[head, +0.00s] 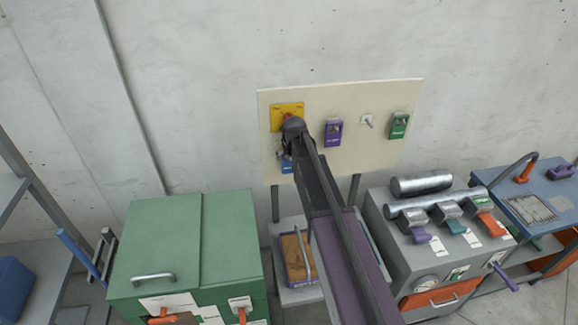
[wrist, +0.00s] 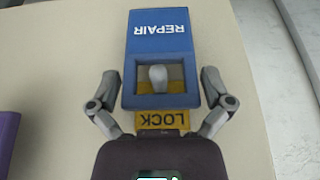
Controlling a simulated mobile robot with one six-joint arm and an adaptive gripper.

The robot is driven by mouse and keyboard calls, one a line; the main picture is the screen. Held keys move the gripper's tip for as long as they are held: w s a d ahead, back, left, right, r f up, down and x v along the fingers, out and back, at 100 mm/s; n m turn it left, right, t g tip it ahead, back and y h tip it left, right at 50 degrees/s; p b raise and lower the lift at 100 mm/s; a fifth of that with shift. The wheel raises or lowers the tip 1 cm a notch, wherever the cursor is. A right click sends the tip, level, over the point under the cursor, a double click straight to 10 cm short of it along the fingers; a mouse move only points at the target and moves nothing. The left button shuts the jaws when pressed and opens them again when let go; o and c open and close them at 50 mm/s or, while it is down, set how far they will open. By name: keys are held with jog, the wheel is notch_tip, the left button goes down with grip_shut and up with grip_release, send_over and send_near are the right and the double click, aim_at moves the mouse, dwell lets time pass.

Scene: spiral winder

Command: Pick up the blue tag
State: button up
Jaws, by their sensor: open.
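The blue tag (wrist: 160,55) fills the middle of the wrist view, with "REPAIR" in white letters upside down. A pale knob (wrist: 158,78) shows through its window, over a yellow "LOCK" label (wrist: 162,120). In the head view only a bit of the blue tag (head: 287,168) shows below my arm's end, at the panel's left side. My gripper (wrist: 160,80) is open, with one finger on each side of the tag's lower part. Gaps seem to show on both sides; contact is not visible. In the head view my arm hides most of the gripper.
The cream panel (head: 370,165) also carries a yellow plate (head: 285,108), a purple tag (head: 333,133), a bare switch (head: 367,120) and a green tag (head: 398,125). A green cabinet (head: 225,235) and a grey machine (head: 385,225) stand below, either side of my arm.

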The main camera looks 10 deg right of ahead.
jog(key=shift+f, duration=0.1)
dwell(0.6)
jog(key=c, duration=0.9)
